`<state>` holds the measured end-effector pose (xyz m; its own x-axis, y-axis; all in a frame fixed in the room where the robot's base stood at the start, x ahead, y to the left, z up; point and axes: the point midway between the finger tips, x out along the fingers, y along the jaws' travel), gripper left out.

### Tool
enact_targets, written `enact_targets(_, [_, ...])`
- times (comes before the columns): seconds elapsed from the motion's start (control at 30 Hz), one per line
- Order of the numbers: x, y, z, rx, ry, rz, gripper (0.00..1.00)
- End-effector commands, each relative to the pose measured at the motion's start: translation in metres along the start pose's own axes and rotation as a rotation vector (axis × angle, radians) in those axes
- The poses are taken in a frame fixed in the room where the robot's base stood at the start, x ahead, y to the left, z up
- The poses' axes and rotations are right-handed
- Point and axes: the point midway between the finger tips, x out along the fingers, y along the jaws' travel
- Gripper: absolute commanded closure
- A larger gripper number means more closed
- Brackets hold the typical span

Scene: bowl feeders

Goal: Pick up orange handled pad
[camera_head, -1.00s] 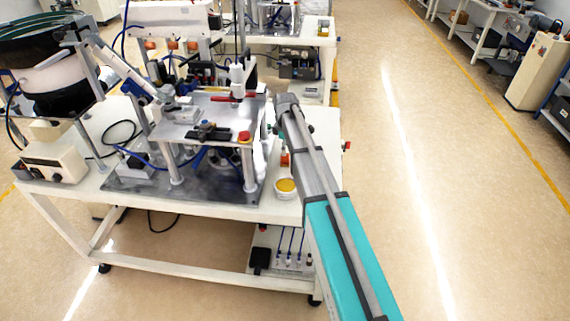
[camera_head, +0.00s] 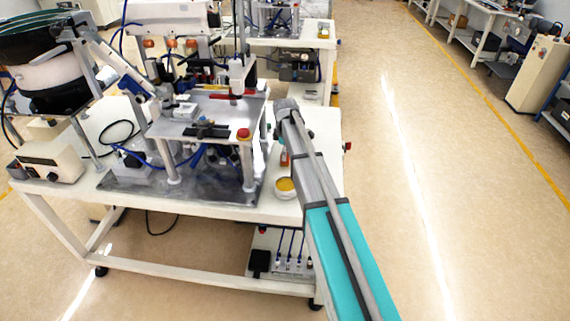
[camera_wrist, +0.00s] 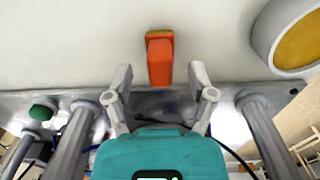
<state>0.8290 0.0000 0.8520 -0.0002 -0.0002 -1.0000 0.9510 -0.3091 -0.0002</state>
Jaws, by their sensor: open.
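The orange handled pad (camera_wrist: 160,58) lies on the white tabletop, straight ahead of my gripper in the wrist view. In the head view a small part of the orange pad (camera_head: 284,159) shows beside my arm. My gripper (camera_wrist: 160,75) is open and empty, its two fingers spread on either side of the pad's line. The pad's near end lies about level with the fingertips. I cannot tell how high the fingers are above the table. In the head view my arm hides most of the gripper.
A white round container with yellow contents (camera_wrist: 300,40) stands right of the pad; it also shows in the head view (camera_head: 286,188). Metal posts (camera_wrist: 265,130) of the raised machine plate (camera_head: 215,115) stand close to the gripper.

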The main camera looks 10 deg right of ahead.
Motion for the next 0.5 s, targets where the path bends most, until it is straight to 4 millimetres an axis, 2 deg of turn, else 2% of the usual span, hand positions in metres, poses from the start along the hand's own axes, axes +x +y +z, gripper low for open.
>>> enact_targets(0.03, [0.008, 0.000, 0.000, 0.000, 0.000, 0.000, 0.29])
enact_targets(0.2, [0.018, 0.000, 0.000, 0.000, 0.000, 0.000, 0.29])
enact_targets(0.5, [0.021, 0.000, 0.000, 0.000, 0.000, 0.000, 0.29])
